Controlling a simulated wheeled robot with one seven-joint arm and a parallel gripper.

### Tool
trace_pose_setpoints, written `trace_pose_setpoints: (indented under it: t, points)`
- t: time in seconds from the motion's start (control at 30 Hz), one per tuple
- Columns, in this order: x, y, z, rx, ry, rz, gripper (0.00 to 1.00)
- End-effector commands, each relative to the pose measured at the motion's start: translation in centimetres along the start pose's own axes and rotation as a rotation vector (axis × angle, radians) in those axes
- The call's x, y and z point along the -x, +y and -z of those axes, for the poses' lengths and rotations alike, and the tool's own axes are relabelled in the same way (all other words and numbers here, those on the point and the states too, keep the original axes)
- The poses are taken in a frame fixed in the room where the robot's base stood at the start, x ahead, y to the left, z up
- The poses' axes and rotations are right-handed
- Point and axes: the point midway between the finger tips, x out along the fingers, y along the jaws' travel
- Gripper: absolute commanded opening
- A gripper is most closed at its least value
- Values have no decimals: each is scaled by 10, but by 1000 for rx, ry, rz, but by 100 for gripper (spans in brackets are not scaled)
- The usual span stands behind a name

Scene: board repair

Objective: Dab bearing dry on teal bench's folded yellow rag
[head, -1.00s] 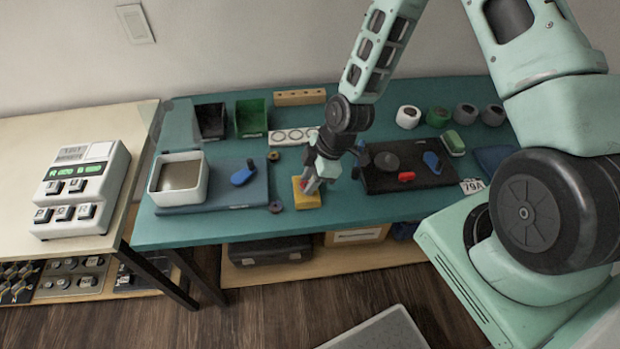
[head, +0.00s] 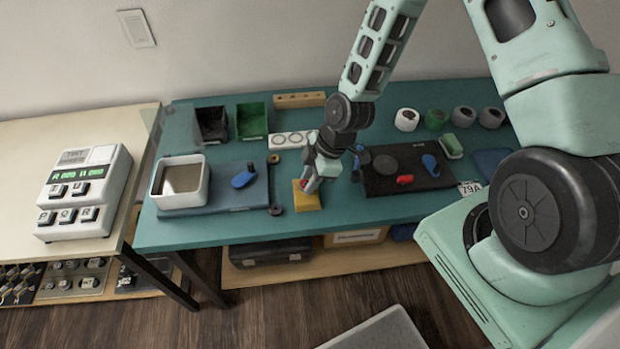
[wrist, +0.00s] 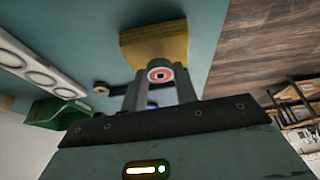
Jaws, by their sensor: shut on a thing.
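A folded yellow rag (head: 308,203) lies on the teal bench (head: 240,228) near its front edge. My gripper (head: 312,184) is over the rag's back part and points down. In the wrist view my gripper (wrist: 160,84) is shut on the bearing (wrist: 160,74), a small round piece with a red ring and pale centre. The bearing is between the fingertips, and the rag (wrist: 154,42) shows just beyond it. I cannot tell whether the bearing touches the rag. In the head view only a red bit of it shows by the fingers.
A white-rimmed basin (head: 180,200) stands on a blue mat left of the rag. A black mat (head: 440,180) with a red piece and a blue piece lies to the right. Black and green bins (head: 252,122) and a white ring holder (head: 290,141) are behind.

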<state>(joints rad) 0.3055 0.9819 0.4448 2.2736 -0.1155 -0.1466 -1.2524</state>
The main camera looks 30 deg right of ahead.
Motion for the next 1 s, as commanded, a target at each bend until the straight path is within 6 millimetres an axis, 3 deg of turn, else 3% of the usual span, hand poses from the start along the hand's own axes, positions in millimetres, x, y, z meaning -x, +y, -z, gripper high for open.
trace_pose_setpoints:
  t: [0.5, 1.0]
  points:
    - [39, 0, 17, 3, 1, -2, 13]
    - [39, 0, 17, 2, 1, -2, 13]
